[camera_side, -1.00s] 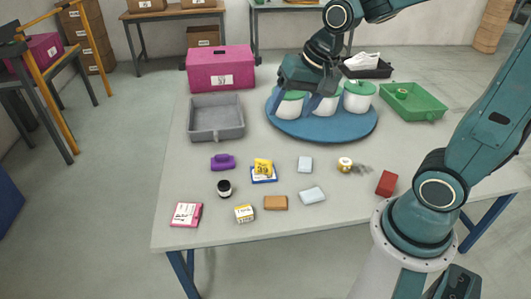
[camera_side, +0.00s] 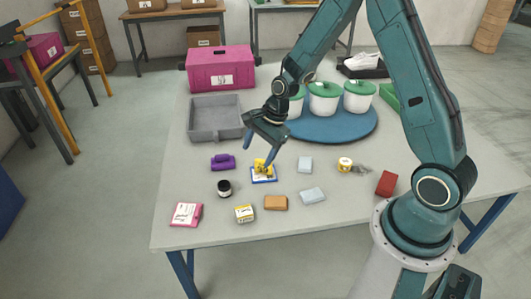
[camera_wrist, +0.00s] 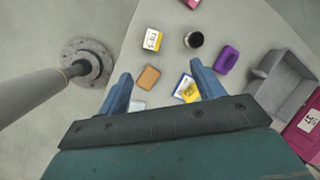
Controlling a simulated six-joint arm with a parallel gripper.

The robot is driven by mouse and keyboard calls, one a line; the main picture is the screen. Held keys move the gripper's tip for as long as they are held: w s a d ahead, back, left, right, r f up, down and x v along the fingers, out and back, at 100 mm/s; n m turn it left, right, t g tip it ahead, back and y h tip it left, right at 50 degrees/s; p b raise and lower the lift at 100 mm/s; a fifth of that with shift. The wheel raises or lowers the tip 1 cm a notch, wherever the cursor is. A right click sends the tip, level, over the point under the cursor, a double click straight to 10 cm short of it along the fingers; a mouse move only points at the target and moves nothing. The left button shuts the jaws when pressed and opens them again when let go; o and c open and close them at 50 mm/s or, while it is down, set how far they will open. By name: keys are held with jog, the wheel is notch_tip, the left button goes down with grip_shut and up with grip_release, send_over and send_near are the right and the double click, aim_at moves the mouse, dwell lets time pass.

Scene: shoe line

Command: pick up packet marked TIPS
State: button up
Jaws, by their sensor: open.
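A small white and yellow packet (camera_side: 244,213) lies near the table's front edge; in the wrist view its upside-down lettering (camera_wrist: 153,41) seems to read TIPS, though it is small. My gripper (camera_side: 257,151) is open and empty above the table, behind the packet and over the yellow item on a blue-edged card (camera_side: 263,177). In the wrist view the fingers of my gripper (camera_wrist: 161,74) are spread apart, with the packet beyond their tips. The card and yellow item (camera_wrist: 186,90) are partly hidden beside the right finger.
Around the packet are a black jar (camera_side: 224,188), an orange-brown block (camera_side: 275,203), a pale blue block (camera_side: 312,195) and a pink-white card (camera_side: 186,214). A purple item (camera_side: 222,162) and grey tray (camera_side: 215,134) are farther back. White pots with green lids stand on a blue disc (camera_side: 340,133).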

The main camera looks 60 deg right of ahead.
notch_tip(320, 180, down, 13)
jog(key=d+m+y, duration=0.1)
jog(key=m, duration=0.5)
jog(key=shift+w, duration=0.2)
send_near(246, 209)
jog(key=shift+x, duration=2.5)
jog(key=shift+f, duration=0.1)
jog(key=shift+x, duration=2.5)
jog(key=shift+s, duration=0.1)
jog(key=c, duration=1.1)
